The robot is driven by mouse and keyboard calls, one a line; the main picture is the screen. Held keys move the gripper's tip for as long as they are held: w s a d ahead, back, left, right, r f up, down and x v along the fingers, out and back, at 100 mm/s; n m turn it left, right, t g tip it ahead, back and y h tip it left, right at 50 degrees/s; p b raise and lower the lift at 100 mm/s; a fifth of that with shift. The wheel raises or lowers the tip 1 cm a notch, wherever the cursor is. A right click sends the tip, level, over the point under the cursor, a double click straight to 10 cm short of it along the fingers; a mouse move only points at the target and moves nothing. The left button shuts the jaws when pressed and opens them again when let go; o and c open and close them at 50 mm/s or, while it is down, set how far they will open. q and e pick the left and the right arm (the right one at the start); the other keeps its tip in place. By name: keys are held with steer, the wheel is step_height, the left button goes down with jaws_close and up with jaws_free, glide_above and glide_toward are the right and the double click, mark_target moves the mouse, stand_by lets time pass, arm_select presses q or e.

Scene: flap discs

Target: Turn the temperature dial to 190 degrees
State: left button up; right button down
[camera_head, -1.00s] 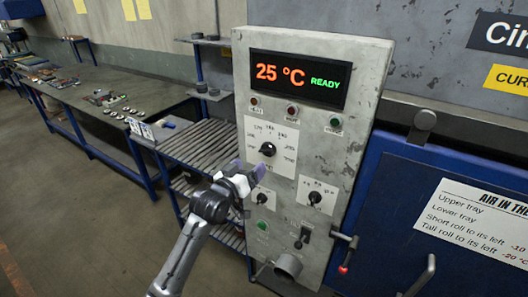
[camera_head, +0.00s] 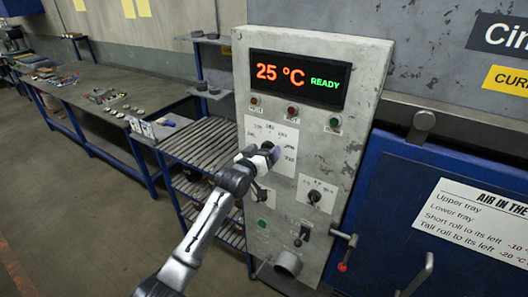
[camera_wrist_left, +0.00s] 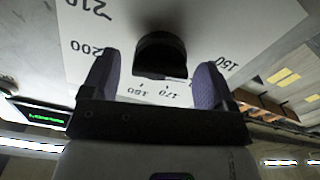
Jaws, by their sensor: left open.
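The temperature dial is a black knob on a white scale plate (camera_head: 286,137) on the grey control panel. In the head view my left gripper (camera_head: 270,152) is in front of the dial and largely hides it. In the left wrist view the black dial knob (camera_wrist_left: 160,55) stands between the two purple fingertips of my left gripper (camera_wrist_left: 157,85), with gaps at both sides. The jaws are open. Scale marks 150, 170, 180, 200 and 210 show around the knob. The display (camera_head: 299,78) reads 25 °C and READY. My right gripper is not in view.
A second, smaller dial (camera_head: 314,196) is to the lower right, with a lever switch (camera_head: 303,235) below it. A red-tipped handle (camera_head: 343,254) juts out at the panel's right edge. A slatted rack (camera_head: 205,145) and a workbench (camera_head: 110,85) stand to the left.

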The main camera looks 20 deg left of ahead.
arm_select(q)
steer(key=shift+c, duration=0.8)
steer(key=c, duration=0.8)
steer(key=shift+o, duration=0.2)
